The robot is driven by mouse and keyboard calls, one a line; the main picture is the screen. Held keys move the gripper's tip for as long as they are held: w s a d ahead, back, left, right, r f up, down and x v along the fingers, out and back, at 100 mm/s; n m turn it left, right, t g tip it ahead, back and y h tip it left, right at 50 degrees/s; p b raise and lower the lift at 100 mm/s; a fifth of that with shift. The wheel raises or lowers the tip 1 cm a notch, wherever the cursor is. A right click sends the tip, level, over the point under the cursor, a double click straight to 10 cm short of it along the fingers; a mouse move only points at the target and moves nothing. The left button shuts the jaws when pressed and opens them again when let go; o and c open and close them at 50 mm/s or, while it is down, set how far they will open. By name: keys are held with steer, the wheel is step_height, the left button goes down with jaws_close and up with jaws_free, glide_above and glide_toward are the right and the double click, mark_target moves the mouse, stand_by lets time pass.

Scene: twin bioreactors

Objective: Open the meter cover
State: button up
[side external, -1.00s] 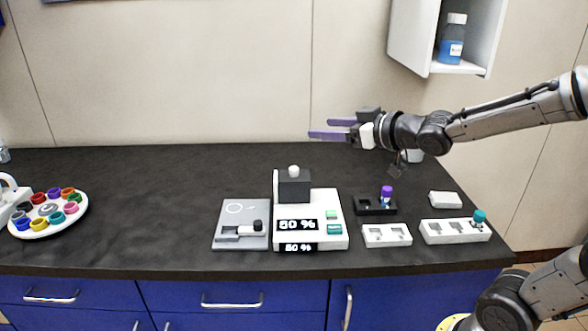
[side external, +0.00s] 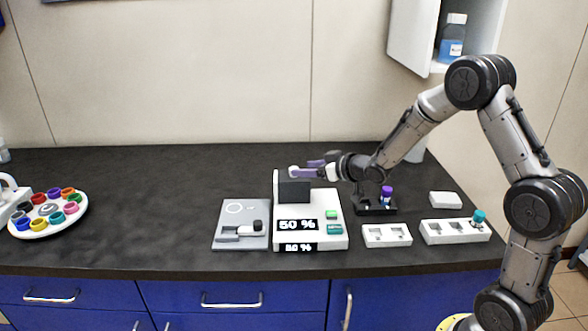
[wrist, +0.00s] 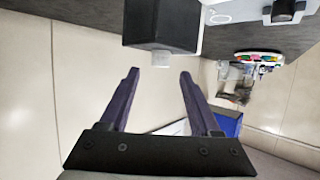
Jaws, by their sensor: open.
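The meter (side external: 340,207) is a white device with a "50 %" display and green buttons, on the dark counter. Its cover is a dark block (side external: 294,192) with a pale knob (side external: 293,171) on top. In the wrist view the cover (wrist: 163,24) is at the top centre, with the square white knob (wrist: 161,59) facing me. My gripper (side external: 306,169) is open, its purple fingers pointing left at knob height. In the wrist view the knob lines up with the gap between my fingertips (wrist: 160,74), just beyond them. Contact cannot be told.
A grey plate with a black-knobbed slider (side external: 240,226) lies left of the meter. To the right are a black holder with a purple-capped vial (side external: 386,196), a white slotted block (side external: 387,236) and a white rack with a teal cap (side external: 456,231). The counter's left middle is clear.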

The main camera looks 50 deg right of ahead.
steer(key=shift+x, duration=2.75)
jaws_close()
